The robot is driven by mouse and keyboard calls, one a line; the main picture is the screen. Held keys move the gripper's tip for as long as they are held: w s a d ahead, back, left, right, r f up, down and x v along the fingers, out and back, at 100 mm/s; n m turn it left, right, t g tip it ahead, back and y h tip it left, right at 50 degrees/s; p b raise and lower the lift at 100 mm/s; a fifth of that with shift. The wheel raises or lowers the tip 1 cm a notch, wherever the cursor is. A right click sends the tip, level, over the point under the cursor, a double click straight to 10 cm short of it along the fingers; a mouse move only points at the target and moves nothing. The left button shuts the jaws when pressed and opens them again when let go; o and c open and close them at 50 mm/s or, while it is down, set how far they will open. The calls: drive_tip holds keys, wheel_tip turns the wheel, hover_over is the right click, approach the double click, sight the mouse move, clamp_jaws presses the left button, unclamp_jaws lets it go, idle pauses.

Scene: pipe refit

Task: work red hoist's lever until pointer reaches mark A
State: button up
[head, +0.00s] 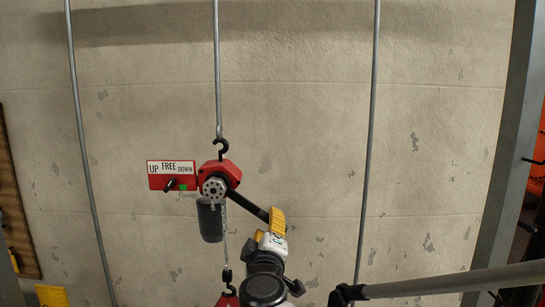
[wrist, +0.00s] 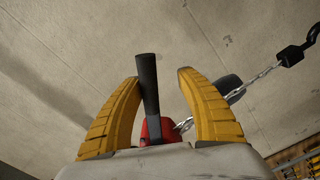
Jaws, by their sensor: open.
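The red hoist (head: 228,170) hangs from a rod by a black hook. Its black lever (head: 251,208) slants down to the right from the body. My gripper (head: 277,221) is at the lever's outer end. A plate (head: 173,174) reading UP, FREE, DOWN sits left of the hoist, with a black selector knob (head: 171,185) below the words. Its exact setting is too small to tell. I cannot make out the pointer or mark A.
A dark cylinder (head: 209,220) hangs under the hoist, beside a chain that runs down to a lower red block (head: 228,298). Thin grey rods (head: 367,150) stand on either side. A grey rail (head: 450,283) crosses at lower right. The wall behind is bare.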

drive_tip(key=shift+a+f+m+b, duration=0.6)
drive_tip(key=shift+a+f+b, duration=0.2)
drive_tip(key=shift+a+f, duration=0.45)
drive_tip(key=shift+r, duration=0.1)
drive_tip(key=d+r+n+p, duration=0.1)
drive_tip(key=d+r+p, duration=0.1)
drive_tip(key=shift+d+r, duration=0.25)
drive_tip(key=shift+d, duration=0.05)
drive_tip(key=shift+d+r+n, duration=0.1)
drive_tip(key=shift+d+n, duration=0.1)
drive_tip(key=shift+n, duration=0.1)
